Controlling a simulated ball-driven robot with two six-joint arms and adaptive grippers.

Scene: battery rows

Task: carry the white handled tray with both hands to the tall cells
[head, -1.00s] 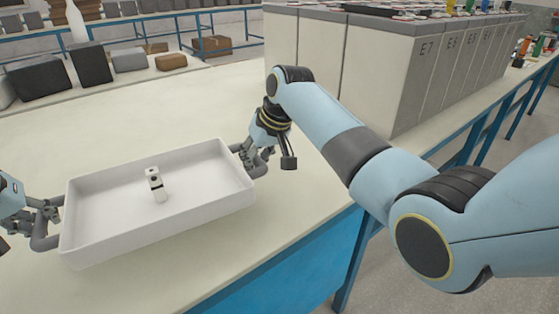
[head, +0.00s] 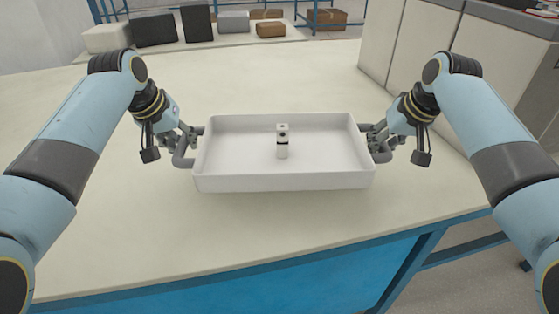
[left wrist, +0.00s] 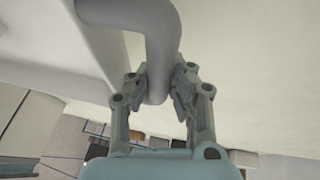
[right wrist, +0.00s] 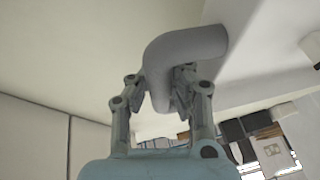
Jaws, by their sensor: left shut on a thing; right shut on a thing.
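The white handled tray (head: 284,182) is in the middle of the head view, over the cream table, and looks level. A small white and black object (head: 282,142) stands inside it. My left gripper (head: 186,140) is shut on the tray's left grey handle (left wrist: 160,50). My right gripper (head: 375,140) is shut on the right grey handle (right wrist: 185,50). I cannot tell whether the tray's underside touches the table. The tall cells (head: 425,45) are pale grey blocks at the upper right of the head view, partly cut off by the frame.
The cream table (head: 270,240) is bare around the tray, with its front edge above a blue frame. Dark and grey boxes (head: 197,22) stand in a row at the back left. A brown box (head: 271,29) is beside them.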

